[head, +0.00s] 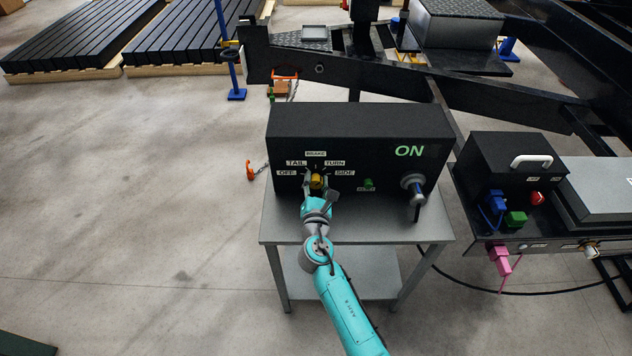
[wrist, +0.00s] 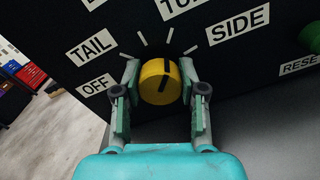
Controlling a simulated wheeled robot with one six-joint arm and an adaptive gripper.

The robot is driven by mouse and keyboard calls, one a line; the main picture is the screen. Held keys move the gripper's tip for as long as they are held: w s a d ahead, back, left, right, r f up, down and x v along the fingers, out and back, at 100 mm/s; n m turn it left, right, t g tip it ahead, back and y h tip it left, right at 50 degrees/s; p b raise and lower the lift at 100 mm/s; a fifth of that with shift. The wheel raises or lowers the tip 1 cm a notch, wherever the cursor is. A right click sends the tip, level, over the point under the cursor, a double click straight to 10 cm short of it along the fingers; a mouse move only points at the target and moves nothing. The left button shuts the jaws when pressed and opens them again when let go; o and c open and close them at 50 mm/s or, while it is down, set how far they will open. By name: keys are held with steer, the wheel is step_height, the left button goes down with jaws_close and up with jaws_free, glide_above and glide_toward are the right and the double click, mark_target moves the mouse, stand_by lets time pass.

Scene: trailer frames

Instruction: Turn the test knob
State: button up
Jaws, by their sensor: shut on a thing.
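The test knob (head: 316,181) is a yellow round knob on the front of a black test box (head: 358,128). Labels OFF, TAIL, BRAKE, TURN and SIDE surround it in the head view. In the wrist view the knob (wrist: 160,82) shows a black bar across its face, tilted a little from upright in that picture. My gripper (head: 317,186) is at the box front. In the wrist view its two fingers (wrist: 161,88) are on either side of the knob, closed on it.
The box stands on a grey table (head: 350,228). A green reset button (head: 368,184) and a grey plug with a handle (head: 413,189) are to the knob's right, below a lit green ON sign (head: 409,151). Black trailer frames (head: 450,85) lie behind; the floor at left is mostly clear.

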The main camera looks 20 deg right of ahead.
steer(key=m, duration=0.4)
steer(key=shift+m, duration=1.8)
steer(key=shift+d, duration=0.1)
steer(key=o, duration=1.2)
steer(key=shift+c, duration=0.2)
steer(key=shift+s, duration=0.15)
steer(key=v, duration=1.1)
steer(key=shift+s, duration=0.35)
